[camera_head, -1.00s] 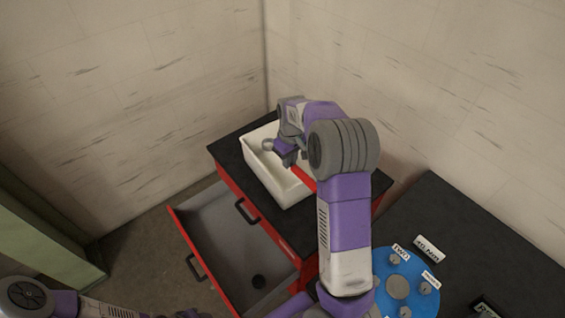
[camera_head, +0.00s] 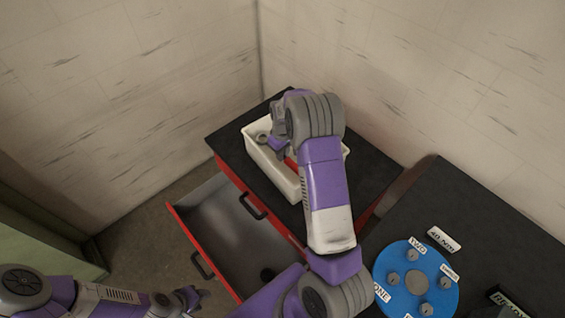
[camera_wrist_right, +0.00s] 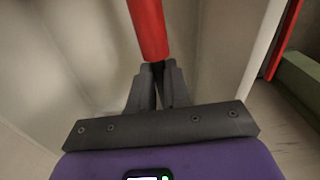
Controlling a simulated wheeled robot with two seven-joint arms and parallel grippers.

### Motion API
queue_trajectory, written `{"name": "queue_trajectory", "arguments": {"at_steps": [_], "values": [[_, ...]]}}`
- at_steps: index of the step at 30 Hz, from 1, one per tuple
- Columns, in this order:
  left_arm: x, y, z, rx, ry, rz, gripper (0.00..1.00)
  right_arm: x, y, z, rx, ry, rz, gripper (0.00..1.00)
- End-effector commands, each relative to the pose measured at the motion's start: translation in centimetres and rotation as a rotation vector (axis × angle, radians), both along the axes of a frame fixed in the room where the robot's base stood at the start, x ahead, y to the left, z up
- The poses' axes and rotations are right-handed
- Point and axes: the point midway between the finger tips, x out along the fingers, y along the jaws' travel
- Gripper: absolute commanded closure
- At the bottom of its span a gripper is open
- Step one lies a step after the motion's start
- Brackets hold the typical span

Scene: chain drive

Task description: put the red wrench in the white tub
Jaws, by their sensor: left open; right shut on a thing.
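The white tub (camera_head: 274,178) stands on the black top of the red cabinet. My right gripper (camera_wrist_right: 158,72) is shut on the red wrench (camera_wrist_right: 148,25); pale tub walls show around it in the right wrist view. In the head view my right arm hides most of the gripper, and a short red part of the wrench (camera_head: 292,161) shows inside the tub's outline. A grey ring shows beside the gripper; I cannot tell whether it belongs to the wrench. Whether the wrench touches the tub's floor is hidden. My left gripper (camera_head: 190,297) is open and empty at the lower left.
The cabinet's grey drawer (camera_head: 222,236) stands open below the tub. A blue disc (camera_head: 418,301) with several pegs and labels lies on the dark bench (camera_head: 480,240) to the right. Walls close off the back. A green piece of furniture (camera_head: 35,240) stands at the left.

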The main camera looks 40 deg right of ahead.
Motion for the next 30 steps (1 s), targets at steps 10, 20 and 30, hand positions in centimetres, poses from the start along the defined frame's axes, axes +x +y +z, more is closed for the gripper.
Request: {"name": "queue_trajectory", "arguments": {"at_steps": [10, 20, 30], "values": [[0.0, 0.0, -0.1, 0.0, 0.0, 0.0, 0.57, 0.0, 0.0, -3.3, 0.0, -0.001, 0.0, 1.0], [0.0, 0.0, -0.1, 0.0, 0.0, 0.0, 0.57, 0.1, 0.0, -6.1, -0.001, -0.003, 0.001, 1.0], [0.0, 0.0, -0.4, 0.0, 0.0, 0.0, 0.57, 0.0, 0.0, -6.4, 0.0, -0.002, 0.001, 0.71]]}}
